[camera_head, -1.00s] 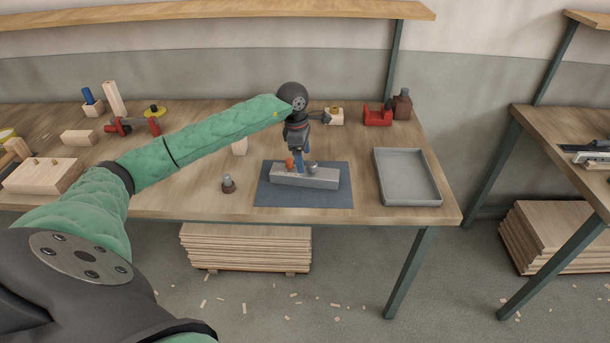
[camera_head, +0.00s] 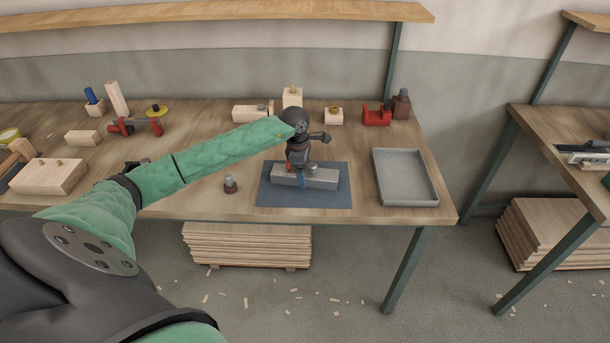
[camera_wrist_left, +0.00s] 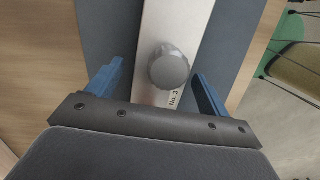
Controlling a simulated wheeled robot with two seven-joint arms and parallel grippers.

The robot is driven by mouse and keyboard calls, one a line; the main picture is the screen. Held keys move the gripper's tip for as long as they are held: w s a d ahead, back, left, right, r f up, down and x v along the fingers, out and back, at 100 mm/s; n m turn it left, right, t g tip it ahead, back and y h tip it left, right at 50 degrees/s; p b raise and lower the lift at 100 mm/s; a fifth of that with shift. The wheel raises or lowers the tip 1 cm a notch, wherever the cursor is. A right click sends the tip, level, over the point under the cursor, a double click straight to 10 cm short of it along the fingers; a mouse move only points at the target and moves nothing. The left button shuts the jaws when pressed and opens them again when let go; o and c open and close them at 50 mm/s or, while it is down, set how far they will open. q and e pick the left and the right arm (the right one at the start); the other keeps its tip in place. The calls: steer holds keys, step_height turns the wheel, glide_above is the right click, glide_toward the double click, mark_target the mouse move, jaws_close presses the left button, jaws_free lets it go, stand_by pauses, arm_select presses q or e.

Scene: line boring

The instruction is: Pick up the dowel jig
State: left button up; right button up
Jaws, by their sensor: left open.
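The dowel jig appears to be the grey bar (camera_head: 324,180) lying on the dark blue mat (camera_head: 330,200) near the bench's front. It has a round grey knob on top; in the left wrist view the knob (camera_wrist_left: 169,68) and a "No. 3" label (camera_wrist_left: 174,98) show on the pale bar (camera_wrist_left: 190,25). My left gripper (camera_head: 303,183) is at the bar in the head view, hiding part of it. In the wrist view its blue fingers (camera_wrist_left: 158,72) are apart, one on each side of the bar and knob, with no clear grip. My right gripper is not in view.
A grey empty tray (camera_head: 405,178) is right of the mat. Wooden blocks, a red clamp (camera_head: 135,126) and a red tool (camera_head: 376,116) lie farther back. A shelf (camera_head: 200,14) runs above the bench.

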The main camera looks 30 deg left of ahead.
arm_select(q)
steer(key=c, duration=1.7)
steer(key=shift+r, duration=0.15)
steer(key=shift+c, duration=0.2)
